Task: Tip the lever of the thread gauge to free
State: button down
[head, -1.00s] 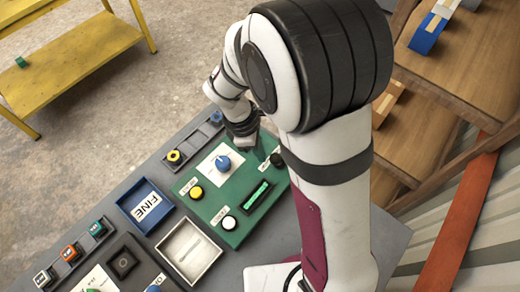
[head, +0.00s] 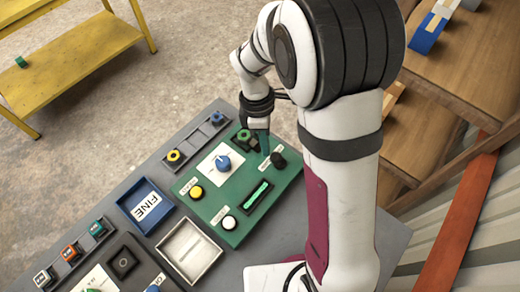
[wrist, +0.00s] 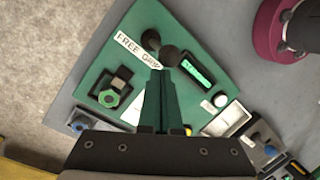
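The thread gauge is a green panel (head: 222,207) on the grey bench. Its lever (head: 278,160) has a black ball knob and stands near the panel's right corner. In the wrist view the lever's ball (wrist: 170,55) is beside the GRIP end of the "FREE GRIP" label (wrist: 137,50). A smaller dark round part lies just above left of it. My gripper (head: 265,148) is low over the panel, left of the lever. Its green fingers (wrist: 159,75) are together and look empty, with tips close to the ball. I cannot tell whether they touch it.
The panel also carries a blue knob (head: 223,163), yellow button (head: 196,192), white button (head: 229,223) and lit green display (head: 257,195). A blue tray (head: 128,216) and pale tray (head: 212,267) lie left.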

jog(key=shift+w+d+g+y, duration=0.55)
jog(key=shift+w+d, duration=0.4)
jog(key=shift+w+d+g+y, duration=0.55)
jog(key=shift+w+d, duration=0.35)
jog(key=shift+d, duration=0.05)
jog(key=shift+f, duration=0.1)
